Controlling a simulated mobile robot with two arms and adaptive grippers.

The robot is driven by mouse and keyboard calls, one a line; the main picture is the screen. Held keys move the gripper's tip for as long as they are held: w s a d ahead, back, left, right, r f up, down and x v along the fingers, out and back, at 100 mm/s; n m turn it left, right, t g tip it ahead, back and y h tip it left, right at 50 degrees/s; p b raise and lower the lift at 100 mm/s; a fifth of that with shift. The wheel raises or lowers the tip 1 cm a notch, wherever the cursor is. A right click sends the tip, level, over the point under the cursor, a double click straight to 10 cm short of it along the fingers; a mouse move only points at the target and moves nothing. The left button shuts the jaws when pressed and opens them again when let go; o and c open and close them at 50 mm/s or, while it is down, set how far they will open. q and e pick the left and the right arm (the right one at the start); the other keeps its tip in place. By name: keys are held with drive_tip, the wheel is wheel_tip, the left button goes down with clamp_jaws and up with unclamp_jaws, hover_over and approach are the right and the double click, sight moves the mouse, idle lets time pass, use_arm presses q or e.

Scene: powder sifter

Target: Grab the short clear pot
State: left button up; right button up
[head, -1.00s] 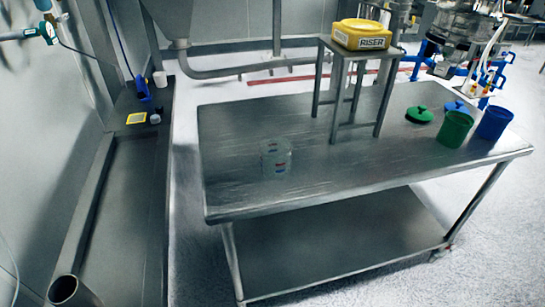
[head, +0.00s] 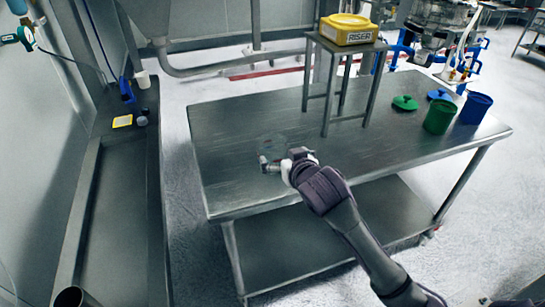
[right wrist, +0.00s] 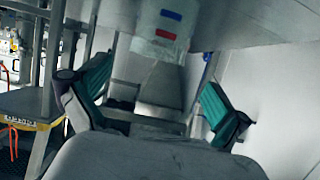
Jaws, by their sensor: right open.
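The short clear pot (head: 270,146) stands on the steel table (head: 235,190), left of the small steel stand. It is see-through and faint, and my right gripper hides its lower front in the head view. In the right wrist view the clear pot (right wrist: 163,45) shows ahead, with red and blue marks on its side. My right gripper (head: 281,160) is at the near side of the pot. In the right wrist view the teal-padded fingers of my right gripper (right wrist: 152,88) are spread apart with nothing between them. My left gripper is not in view.
A small steel stand (head: 325,85) carries a yellow RISER block (head: 348,30). A green pot (head: 440,117), a blue pot (head: 475,108) and green (head: 405,103) and blue lids (head: 439,94) are at the table's right. A long counter (head: 120,215) runs along the left.

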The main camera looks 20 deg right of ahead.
sight(268, 141)
drive_tip(key=p+x, duration=0.1)
drive_tip(key=x, duration=0.9)
drive_tip(key=shift+d, duration=0.1)
drive_tip(key=c, duration=0.8)
drive_tip(key=shift+c, duration=0.2)
drive_tip(key=shift+r, duration=0.2)
